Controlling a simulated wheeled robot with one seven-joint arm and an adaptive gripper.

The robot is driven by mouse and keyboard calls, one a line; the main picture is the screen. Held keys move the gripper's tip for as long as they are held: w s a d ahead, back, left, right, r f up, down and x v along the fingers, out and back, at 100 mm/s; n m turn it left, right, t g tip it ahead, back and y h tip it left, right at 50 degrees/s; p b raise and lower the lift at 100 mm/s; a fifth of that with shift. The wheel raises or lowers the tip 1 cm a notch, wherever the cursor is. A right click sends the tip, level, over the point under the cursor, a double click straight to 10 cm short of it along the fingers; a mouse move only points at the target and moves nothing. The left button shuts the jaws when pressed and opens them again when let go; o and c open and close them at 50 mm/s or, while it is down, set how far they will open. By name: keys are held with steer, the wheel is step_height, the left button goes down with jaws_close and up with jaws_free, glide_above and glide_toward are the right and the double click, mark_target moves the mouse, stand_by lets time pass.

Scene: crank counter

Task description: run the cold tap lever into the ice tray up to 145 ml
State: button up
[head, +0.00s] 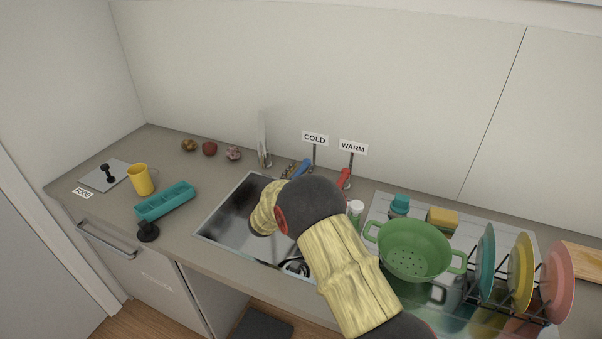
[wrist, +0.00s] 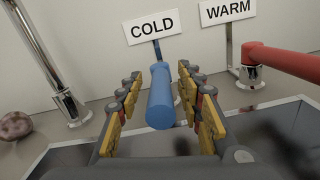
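The blue cold tap lever (wrist: 161,97) stands under the COLD sign (wrist: 153,25) in the wrist view. My gripper (wrist: 158,100) is open, with one finger on each side of the lever and gaps showing on both sides. In the head view the lever (head: 302,168) shows at the back of the sink, and my arm hides the gripper. The teal ice tray (head: 166,201) sits on the counter left of the sink, not under the tap. Its compartments face up; I cannot tell any water level. The metal spout (head: 263,140) rises left of the lever.
The red warm lever (head: 344,179) is close on the right, under the WARM sign (head: 353,146). The sink (head: 225,232) lies below my arm. A yellow mug (head: 141,180) stands left of the tray. A green colander (head: 414,252) and a plate rack stand at right.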

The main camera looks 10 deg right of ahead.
steer(key=shift+w+d, duration=0.25)
steer(key=shift+w, duration=0.05)
steer(key=shift+c, duration=0.4)
jaws_close()
stand_by(0.5)
